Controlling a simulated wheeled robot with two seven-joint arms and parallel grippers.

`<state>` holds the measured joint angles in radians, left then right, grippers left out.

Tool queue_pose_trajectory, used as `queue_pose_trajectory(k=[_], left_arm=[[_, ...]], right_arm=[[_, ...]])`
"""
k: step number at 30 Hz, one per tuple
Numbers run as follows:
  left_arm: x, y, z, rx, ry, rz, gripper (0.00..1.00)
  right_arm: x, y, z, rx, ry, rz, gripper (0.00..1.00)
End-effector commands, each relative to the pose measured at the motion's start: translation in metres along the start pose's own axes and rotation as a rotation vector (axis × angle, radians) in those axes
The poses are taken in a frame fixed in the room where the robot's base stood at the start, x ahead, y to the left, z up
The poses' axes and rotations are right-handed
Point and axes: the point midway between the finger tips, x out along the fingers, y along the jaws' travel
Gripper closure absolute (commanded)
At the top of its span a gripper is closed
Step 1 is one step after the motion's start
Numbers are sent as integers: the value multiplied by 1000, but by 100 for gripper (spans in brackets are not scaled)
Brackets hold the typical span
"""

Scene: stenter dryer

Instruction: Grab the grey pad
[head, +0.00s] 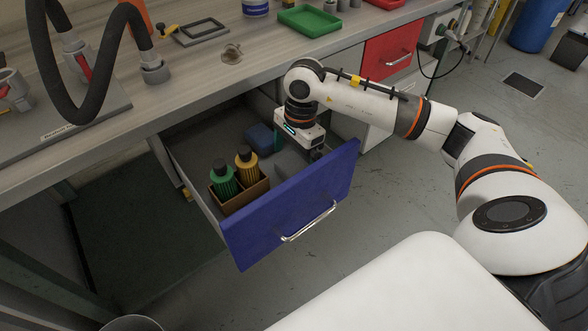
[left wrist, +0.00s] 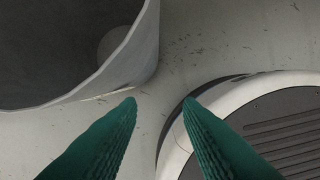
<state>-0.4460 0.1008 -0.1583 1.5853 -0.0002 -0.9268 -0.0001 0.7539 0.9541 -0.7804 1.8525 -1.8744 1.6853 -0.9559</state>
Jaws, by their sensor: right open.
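The grey pad (head: 287,163) lies in the open blue-fronted drawer (head: 292,208), toward its right side, and is partly hidden by my right arm and the drawer front. My right gripper (head: 316,154) reaches down into the drawer just right of and above the pad. Its fingers are small and mostly hidden in the head view; I see nothing held. My left gripper (left wrist: 161,101) shows only in the left wrist view, its two green ribbed fingers apart with nothing between them, above the floor and far from the pad.
A blue block (head: 260,138) lies behind the grey pad. A brown box (head: 244,191) with a green and a yellow bottle stands at the drawer's left. The worktop (head: 200,75) overhangs the drawer's back. A grey bin (left wrist: 140,45) is near my left gripper.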

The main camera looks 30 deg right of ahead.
Motion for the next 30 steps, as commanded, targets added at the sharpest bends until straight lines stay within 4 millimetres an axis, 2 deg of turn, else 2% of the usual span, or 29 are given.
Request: queue_pose_trajectory(k=[1,5,12,14,21,30], left_arm=[[-1,0,1,0,-2,0,68],[-4,0,4,-1,-1,1,68],[-10,1,9,-2,-13,1,68],[-10,1,9,-2,-11,1,68],[-8,1,7,-2,-7,1,68],[-9,1,7,-1,-9,1,68]], right_arm=[[10,-1,2,2,0,-5,0],[28,-1,2,2,0,-3,0],[32,0,2,1,0,0,0],[32,0,2,1,0,0,7],[31,0,2,1,0,0,45],[26,0,2,1,-1,2,45]])
